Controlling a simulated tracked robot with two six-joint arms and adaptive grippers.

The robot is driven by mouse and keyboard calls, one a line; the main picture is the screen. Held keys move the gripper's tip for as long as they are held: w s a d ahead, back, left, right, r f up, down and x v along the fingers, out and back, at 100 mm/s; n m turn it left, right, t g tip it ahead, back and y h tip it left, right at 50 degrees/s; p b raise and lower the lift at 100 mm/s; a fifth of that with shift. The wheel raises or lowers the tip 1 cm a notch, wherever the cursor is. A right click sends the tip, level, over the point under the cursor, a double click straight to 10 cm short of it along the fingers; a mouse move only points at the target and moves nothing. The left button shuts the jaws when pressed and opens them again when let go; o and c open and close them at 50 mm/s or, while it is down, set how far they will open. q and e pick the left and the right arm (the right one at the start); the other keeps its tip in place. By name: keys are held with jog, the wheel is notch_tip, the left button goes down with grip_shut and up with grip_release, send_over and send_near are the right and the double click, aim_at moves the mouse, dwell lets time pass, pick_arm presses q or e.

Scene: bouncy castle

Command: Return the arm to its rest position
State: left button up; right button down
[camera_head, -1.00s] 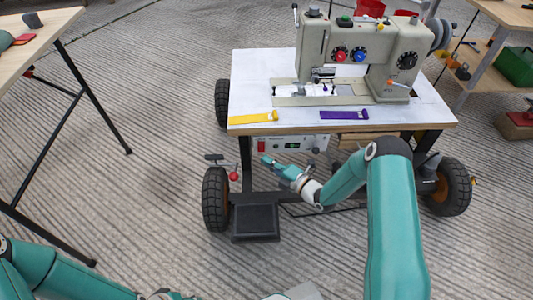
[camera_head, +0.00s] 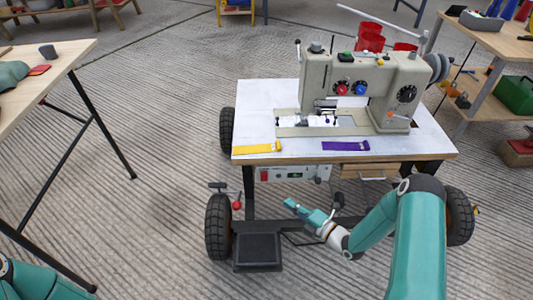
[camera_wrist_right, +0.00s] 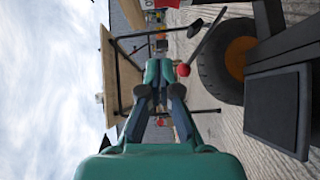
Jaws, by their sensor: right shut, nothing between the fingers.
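My right arm comes in from the lower right of the head view. Its gripper (camera_head: 297,207) is in front of the sewing table and below its top, pointing left. The gripper is shut and empty. In the right wrist view the gripper's fingers (camera_wrist_right: 158,72) are together with nothing between them. Only a part of my left arm shows at the lower left edge of the head view, and its gripper is out of the picture.
A wheeled table (camera_head: 250,110) carries a sewing machine (camera_head: 365,95), a yellow strip (camera_head: 257,148) and a purple strip (camera_head: 345,146). A black pedal (camera_head: 258,251) sits low in front. A wooden table (camera_head: 45,65) stands left. Open floor lies between them.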

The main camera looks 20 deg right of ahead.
jog(key=w+a+r+g+y, duration=0.2)
jog(key=a+r, duration=0.2)
jog(key=a, duration=0.9)
jog(key=s+a+f+m+g+h, duration=0.15)
jog(key=s+f+m+g, duration=0.25)
jog(key=s+m, duration=0.45)
jog(key=s+f+m+g+h, duration=0.3)
jog(key=s+f+m+g, duration=0.15)
jog(key=s+m, duration=0.4)
jog(key=s+f+m+g+h, duration=0.25)
jog(key=s+m+g, duration=0.25)
jog(key=s+m, duration=0.3)
notch_tip(320, 180, up, 35)
jog(key=y+p, duration=0.1)
jog(key=p, duration=3.4)
jog(key=shift+s+a+f, duration=0.15)
jog(key=shift+f+t, duration=0.1)
jog(key=shift+t, duration=0.15)
